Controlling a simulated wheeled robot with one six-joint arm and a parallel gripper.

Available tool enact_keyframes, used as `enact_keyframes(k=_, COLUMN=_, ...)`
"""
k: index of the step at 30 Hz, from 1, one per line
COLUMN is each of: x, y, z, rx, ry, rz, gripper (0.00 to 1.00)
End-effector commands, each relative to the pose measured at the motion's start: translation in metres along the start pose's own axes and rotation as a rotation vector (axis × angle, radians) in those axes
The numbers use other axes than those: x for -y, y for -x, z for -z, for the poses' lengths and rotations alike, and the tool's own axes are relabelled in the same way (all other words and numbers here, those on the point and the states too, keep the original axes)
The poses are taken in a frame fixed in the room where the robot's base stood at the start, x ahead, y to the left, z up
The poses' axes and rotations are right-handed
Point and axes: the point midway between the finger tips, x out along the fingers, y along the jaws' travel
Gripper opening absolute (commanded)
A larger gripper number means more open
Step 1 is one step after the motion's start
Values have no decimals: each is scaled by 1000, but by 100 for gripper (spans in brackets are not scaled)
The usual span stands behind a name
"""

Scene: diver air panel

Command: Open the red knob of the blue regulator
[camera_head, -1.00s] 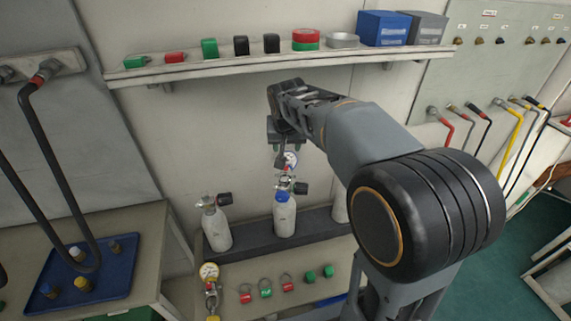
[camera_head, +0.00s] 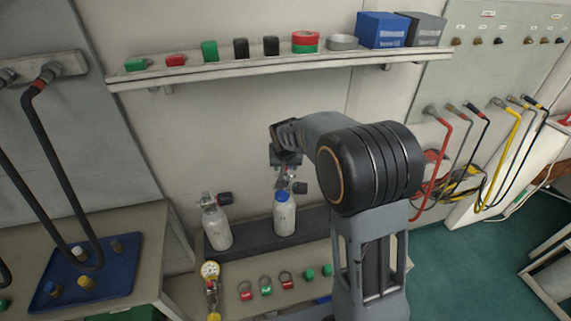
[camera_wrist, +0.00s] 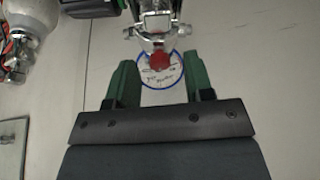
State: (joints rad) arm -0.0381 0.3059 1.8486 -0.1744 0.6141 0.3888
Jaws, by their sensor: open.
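The red knob (camera_wrist: 160,61) sits at the end of a chrome regulator (camera_wrist: 157,18) in the wrist view, in front of a round white gauge (camera_wrist: 152,81) with a blue rim. My gripper (camera_wrist: 157,64) is open, with one green finger on each side of the knob; I cannot tell whether either touches it. In the head view, my gripper (camera_head: 284,166) is just above a white cylinder (camera_head: 284,217) with a blue collar (camera_head: 282,196). There my gripper hides the gauge and knob.
Another white cylinder (camera_head: 215,228) with a valve stands close on the left. A shelf (camera_head: 230,70) of small items runs above. Hoses (camera_head: 440,165) hang at the right.

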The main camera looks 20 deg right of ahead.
Motion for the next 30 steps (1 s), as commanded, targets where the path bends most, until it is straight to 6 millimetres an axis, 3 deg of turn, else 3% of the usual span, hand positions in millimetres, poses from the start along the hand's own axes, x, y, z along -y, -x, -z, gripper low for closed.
enact_keyframes(k=6, x=0, y=0, z=0, rx=0, ry=0, rz=0, gripper=47)
enact_keyframes(k=21, x=0, y=0, z=0, rx=0, ry=0, rz=0, gripper=0)
enact_keyframes(k=30, x=-1, y=0, z=0, rx=0, ry=41, rz=18, gripper=0)
